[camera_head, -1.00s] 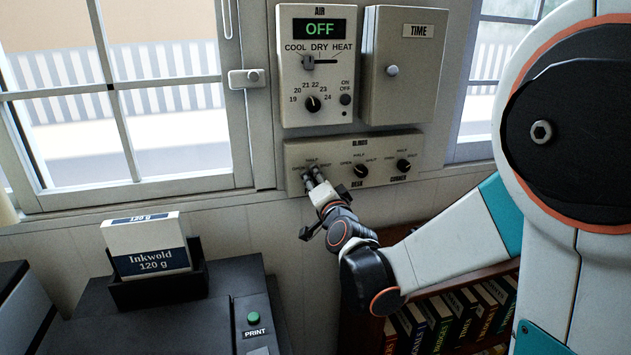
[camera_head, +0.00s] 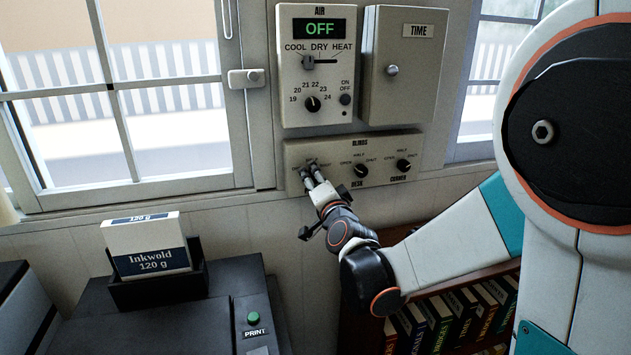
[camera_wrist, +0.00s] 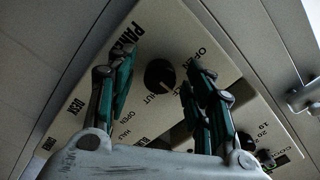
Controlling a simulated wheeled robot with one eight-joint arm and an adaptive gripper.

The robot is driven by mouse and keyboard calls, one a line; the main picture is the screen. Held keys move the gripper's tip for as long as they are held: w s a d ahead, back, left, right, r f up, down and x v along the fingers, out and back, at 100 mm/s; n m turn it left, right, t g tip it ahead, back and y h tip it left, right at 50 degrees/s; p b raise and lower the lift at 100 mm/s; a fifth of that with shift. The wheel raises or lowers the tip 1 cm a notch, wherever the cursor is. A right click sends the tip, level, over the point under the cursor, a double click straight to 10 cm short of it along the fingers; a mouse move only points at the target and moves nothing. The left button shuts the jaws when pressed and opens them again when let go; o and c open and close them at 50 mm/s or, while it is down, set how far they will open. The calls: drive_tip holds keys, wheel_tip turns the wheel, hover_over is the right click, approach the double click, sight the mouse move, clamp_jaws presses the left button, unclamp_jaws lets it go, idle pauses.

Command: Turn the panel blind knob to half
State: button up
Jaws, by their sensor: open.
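The blinds panel (camera_head: 335,178) is a beige plate below the air control, with knobs in a row. The panel blind knob (camera_wrist: 160,75) is a round black knob beside the word PANEL in the wrist view. Its pointer is too dark there to read. My gripper (camera_head: 312,178) is at the left end of the plate and partly hides this knob in the head view. In the wrist view my gripper (camera_wrist: 158,82) is open, with one finger on each side of the knob and gaps showing. Whether the tips reach around the knob I cannot tell.
The desk knob (camera_head: 360,170) and corner knob (camera_head: 403,166) are to the right on the same plate. Above are the air control (camera_head: 290,80) and the TIME box (camera_head: 400,85). A printer (camera_head: 205,310) and bookshelf (camera_head: 440,310) stand below.

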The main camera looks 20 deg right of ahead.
drive_tip(key=s, duration=1.2)
drive_tip(key=shift+s+a, duration=0.1)
drive_tip(key=s+f+n+g, duration=0.4)
drive_tip(key=s+n+g, duration=0.1)
drive_tip(key=s, duration=0.6)
drive_tip(key=s+f+n+g, duration=0.4)
drive_tip(key=s+n+g, duration=0.2)
drive_tip(key=s, duration=0.5)
drive_tip(key=shift+n, duration=0.5)
